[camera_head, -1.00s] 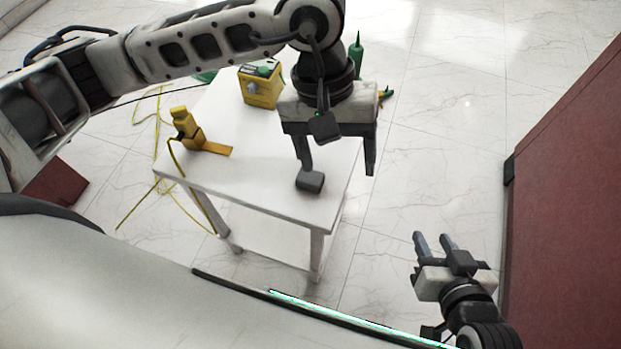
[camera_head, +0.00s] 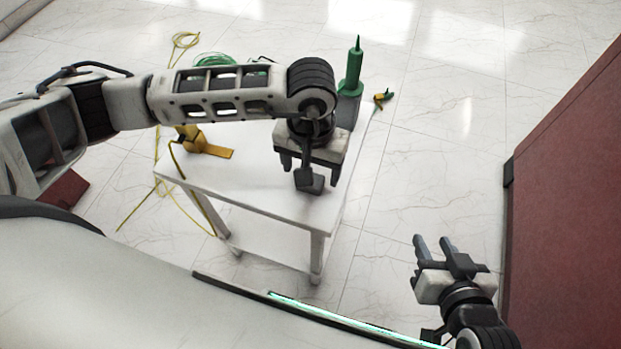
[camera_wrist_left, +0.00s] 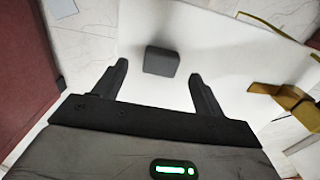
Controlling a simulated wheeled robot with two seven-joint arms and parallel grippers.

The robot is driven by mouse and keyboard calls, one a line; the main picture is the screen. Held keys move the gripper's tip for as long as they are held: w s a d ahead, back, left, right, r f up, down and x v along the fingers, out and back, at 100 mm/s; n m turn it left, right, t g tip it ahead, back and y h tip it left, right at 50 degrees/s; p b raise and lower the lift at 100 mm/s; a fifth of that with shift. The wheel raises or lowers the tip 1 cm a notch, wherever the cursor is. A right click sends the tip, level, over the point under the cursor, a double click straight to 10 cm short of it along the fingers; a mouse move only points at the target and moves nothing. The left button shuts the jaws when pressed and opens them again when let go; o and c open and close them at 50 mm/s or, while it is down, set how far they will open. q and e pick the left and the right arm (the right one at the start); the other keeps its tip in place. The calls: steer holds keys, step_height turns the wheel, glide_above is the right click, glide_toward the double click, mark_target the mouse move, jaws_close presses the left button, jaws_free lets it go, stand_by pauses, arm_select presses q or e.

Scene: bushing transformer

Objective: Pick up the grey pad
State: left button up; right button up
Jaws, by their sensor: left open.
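The grey pad (camera_head: 315,187) is a small dark block on the white table near its front right corner. In the head view it is partly covered by my left gripper (camera_head: 310,175). In the left wrist view the pad (camera_wrist_left: 161,61) lies just ahead of the fingertips of my left gripper (camera_wrist_left: 159,71), across the gap between them. That gripper is open and empty, with a finger to either side and no visible contact with the pad. My right gripper (camera_head: 433,239) is away from the table at the lower right, its fingers apart and empty.
The white table (camera_head: 258,194) has a yellow tool (camera_head: 205,146) on its left part and a green pointed bottle (camera_head: 351,70) at the back right. A yellow cable (camera_head: 143,207) trails on the floor. A red cabinet (camera_head: 570,190) stands at the right.

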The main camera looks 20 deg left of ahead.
arm_select(q)
step_height(320, 180, down, 4)
steer(key=shift+w+a+f, duration=0.1)
steer(key=shift+w, duration=0.05)
steer(key=c, duration=1.1)
steer(key=shift+o, duration=0.2)
steer(key=shift+r, duration=0.2)
steer(key=shift+r, duration=0.25)
step_height(320, 180, up, 2)
steer(key=shift+r, duration=0.1)
steer(key=s+a+r, duration=0.3)
steer(key=s+r, duration=0.7)
steer(key=s, duration=0.3)
steer(key=shift+s, duration=0.4)
